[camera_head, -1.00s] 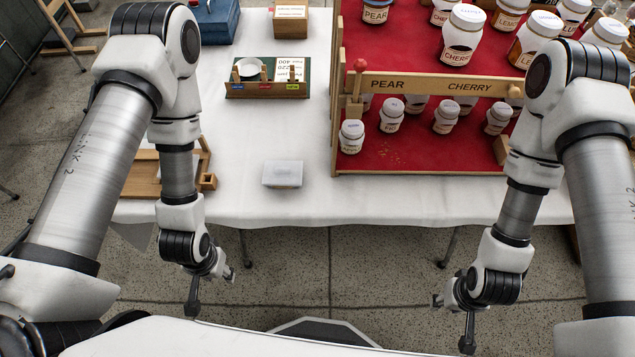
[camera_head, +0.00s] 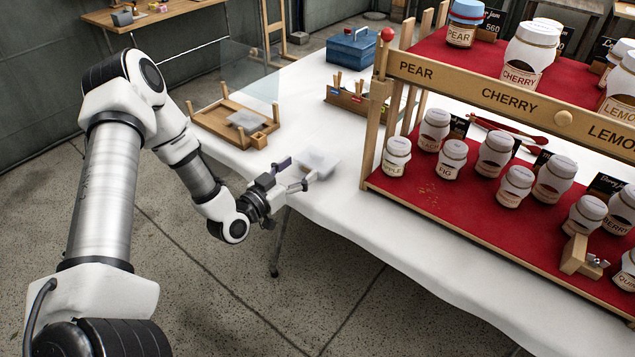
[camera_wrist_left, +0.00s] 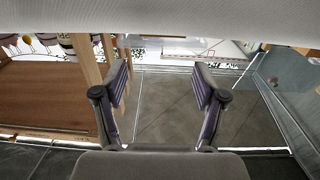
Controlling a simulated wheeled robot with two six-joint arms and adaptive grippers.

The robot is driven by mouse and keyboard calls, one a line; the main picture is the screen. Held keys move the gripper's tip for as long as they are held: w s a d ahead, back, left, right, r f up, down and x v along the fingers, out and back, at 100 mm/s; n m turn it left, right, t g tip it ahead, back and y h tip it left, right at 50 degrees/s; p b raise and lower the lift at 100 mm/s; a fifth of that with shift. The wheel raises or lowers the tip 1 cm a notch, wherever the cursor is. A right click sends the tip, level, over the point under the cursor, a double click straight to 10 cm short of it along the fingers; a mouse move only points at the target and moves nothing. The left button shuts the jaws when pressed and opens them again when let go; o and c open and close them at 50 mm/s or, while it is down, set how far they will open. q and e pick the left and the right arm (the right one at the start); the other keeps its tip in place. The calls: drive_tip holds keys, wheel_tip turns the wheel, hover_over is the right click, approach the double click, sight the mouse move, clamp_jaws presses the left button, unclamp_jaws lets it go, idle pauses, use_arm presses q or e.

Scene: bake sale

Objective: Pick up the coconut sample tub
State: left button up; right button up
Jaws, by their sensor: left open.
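A small pale, translucent tub (camera_head: 318,161) sits on the white tablecloth near the table's front edge, left of the red display. I cannot read a flavour on it. My left gripper (camera_head: 294,174) is open just in front of the tub, its fingers pointing toward it. I see no clear contact with the tub. In the left wrist view the two fingers (camera_wrist_left: 162,88) are spread, with nothing clearly between them; a clear edge shows beyond them, but I cannot tell what it is. A second translucent tub (camera_head: 245,120) lies in a wooden tray. My right gripper is out of view.
The wooden tray (camera_head: 208,116) sits at the table's left end. The red display (camera_head: 440,205), with several labelled jars and a wooden rail (camera_head: 450,83), stands close on the right. A small rack (camera_head: 345,98) and a blue box (camera_head: 353,48) stand farther back.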

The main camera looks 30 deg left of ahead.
sight(315, 156)
use_arm(q)
drive_tip(key=w, duration=0.6)
drive_tip(key=shift+w+d+r, duration=0.1)
drive_tip(key=shift+w+d, duration=0.15)
drive_tip(key=c, duration=1.1)
